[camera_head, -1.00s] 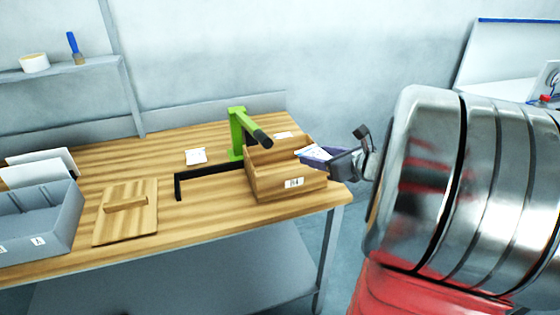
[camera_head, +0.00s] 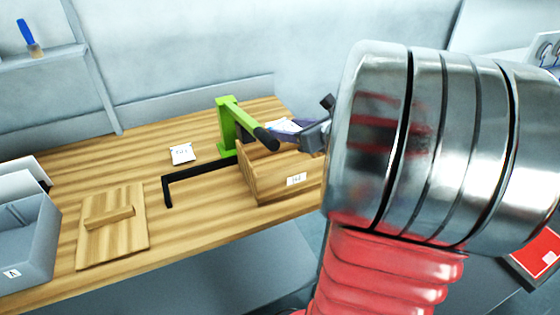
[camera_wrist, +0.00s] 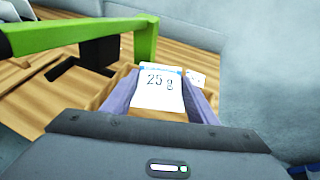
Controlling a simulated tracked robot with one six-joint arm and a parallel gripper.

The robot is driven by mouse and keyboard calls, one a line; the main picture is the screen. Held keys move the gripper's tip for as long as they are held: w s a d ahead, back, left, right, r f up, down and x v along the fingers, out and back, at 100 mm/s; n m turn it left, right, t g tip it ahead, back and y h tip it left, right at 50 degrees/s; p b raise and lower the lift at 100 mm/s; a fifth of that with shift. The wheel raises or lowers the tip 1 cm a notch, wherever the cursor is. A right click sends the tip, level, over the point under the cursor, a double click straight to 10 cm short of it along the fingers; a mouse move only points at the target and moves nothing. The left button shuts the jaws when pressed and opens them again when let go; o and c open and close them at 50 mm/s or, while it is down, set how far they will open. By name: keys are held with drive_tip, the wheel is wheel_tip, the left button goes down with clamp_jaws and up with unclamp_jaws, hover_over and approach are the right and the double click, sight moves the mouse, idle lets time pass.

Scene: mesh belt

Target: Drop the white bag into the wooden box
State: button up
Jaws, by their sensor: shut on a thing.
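The white bag (camera_wrist: 160,90), printed "25 g", is between the two purple-grey fingers of my gripper (camera_wrist: 159,97) in the wrist view. My gripper is shut on it. In the head view the bag (camera_head: 284,126) shows as a white patch at my gripper (camera_head: 296,131), over the open top of the wooden box (camera_head: 272,181). The box stands near the table's right end with a white label on its front. My arm hides its right part. How far the bag is above the box floor, I cannot tell.
A green post (camera_head: 228,128) with a black handle stands right behind the box's left side. A black bracket (camera_head: 190,172), another white packet (camera_head: 182,153), a wooden lid-like board (camera_head: 112,225) and a grey bin (camera_head: 38,240) lie to the left.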

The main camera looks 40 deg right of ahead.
drive_tip(key=shift+s+d+f, duration=0.1)
drive_tip(key=shift+s+d, duration=0.1)
wheel_tip(320, 180, down, 6)
drive_tip(key=shift+r, duration=0.1)
idle(0.6)
drive_tip(key=o, duration=1.1)
drive_tip(key=shift+s, duration=0.1)
drive_tip(key=v, duration=1.3)
drive_tip(key=shift+s, duration=0.3)
